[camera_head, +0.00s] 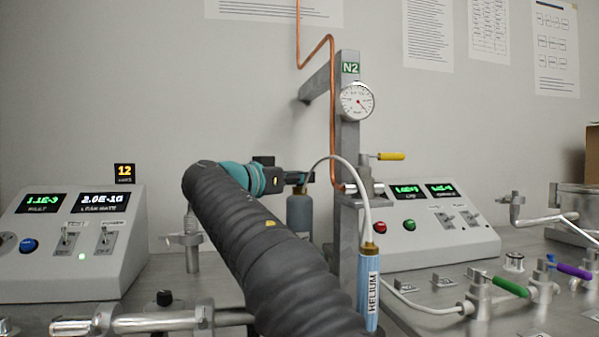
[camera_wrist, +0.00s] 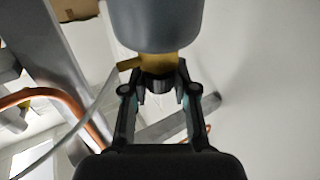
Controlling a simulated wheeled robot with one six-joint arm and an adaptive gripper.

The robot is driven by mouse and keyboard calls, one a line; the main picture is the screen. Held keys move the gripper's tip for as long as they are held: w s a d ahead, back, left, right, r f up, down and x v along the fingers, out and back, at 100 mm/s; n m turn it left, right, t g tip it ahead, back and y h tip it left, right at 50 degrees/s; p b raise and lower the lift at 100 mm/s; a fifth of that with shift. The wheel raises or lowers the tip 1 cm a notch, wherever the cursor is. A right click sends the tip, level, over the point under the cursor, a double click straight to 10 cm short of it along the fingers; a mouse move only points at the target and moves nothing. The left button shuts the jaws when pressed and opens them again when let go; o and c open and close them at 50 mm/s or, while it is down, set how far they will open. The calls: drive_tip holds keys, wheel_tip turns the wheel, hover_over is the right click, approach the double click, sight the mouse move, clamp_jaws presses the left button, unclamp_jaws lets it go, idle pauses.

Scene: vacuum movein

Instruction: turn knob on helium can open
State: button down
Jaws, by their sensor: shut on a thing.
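A grey-blue can (camera_head: 300,213) stands behind my arm in the head view, and its body fills the top middle of the wrist view (camera_wrist: 155,22). A brass valve fitting (camera_wrist: 130,65) sits at its end, with a dark knob (camera_wrist: 157,84) on it. My gripper (camera_head: 300,182) is at the can's top, its two fingers (camera_wrist: 159,88) shut around the dark knob. A thin white hose arches from there to a light-blue cylinder labelled HELIUM (camera_head: 368,290). My arm hides part of the can's surroundings, and the knob is not clear in the head view.
A grey post (camera_head: 347,130) with a gauge (camera_head: 357,101) and a copper pipe (camera_head: 332,110) stands right of my gripper. Control boxes stand at left (camera_head: 75,245) and right (camera_head: 430,235). Valves with coloured handles line the right bench.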

drive_tip(key=shift+r+m+g+h, duration=0.15)
drive_tip(key=shift+m+g+h, duration=0.35)
drive_tip(key=shift+g+h, duration=0.1)
drive_tip(key=c, duration=0.9)
unclamp_jaws()
drive_tip(key=v, duration=1.2)
